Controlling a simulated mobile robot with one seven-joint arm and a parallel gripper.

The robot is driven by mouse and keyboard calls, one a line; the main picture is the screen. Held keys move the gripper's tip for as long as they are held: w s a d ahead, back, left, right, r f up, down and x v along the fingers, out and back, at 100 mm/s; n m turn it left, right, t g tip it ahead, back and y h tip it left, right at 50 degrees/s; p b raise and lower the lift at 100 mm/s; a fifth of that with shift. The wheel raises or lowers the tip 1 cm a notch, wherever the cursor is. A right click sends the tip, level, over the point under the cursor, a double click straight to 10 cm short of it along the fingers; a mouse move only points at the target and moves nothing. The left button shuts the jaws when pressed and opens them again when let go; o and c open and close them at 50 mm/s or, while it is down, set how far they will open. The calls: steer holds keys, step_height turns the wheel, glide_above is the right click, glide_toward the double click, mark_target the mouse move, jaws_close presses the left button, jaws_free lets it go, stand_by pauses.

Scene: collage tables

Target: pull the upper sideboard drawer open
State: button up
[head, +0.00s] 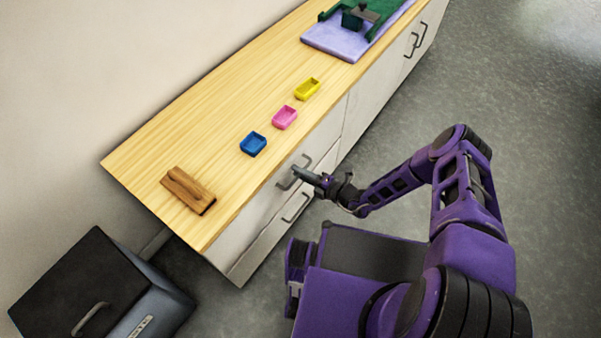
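The sideboard (130,165) has a light wood top and pale grey fronts, and runs from lower left to upper right. Its upper drawer (262,205) looks flush with the front and has a dark bar handle (286,183). A lower drawer with its own handle (297,207) sits below. My gripper (300,173) is at the upper drawer's handle, its fingertips pointing at the front. The fingers overlap the right end of this handle. Whether they touch or enclose it is too small to tell.
Blue (253,144), pink (285,117) and yellow (307,88) trays and a brown wooden block (188,190) are on the top. A lilac mat (334,41) with a green item lies at the far end. A dark box (75,285) stands lower left. The floor at right is clear.

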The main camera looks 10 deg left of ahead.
jaws_close()
stand_by(1.4)
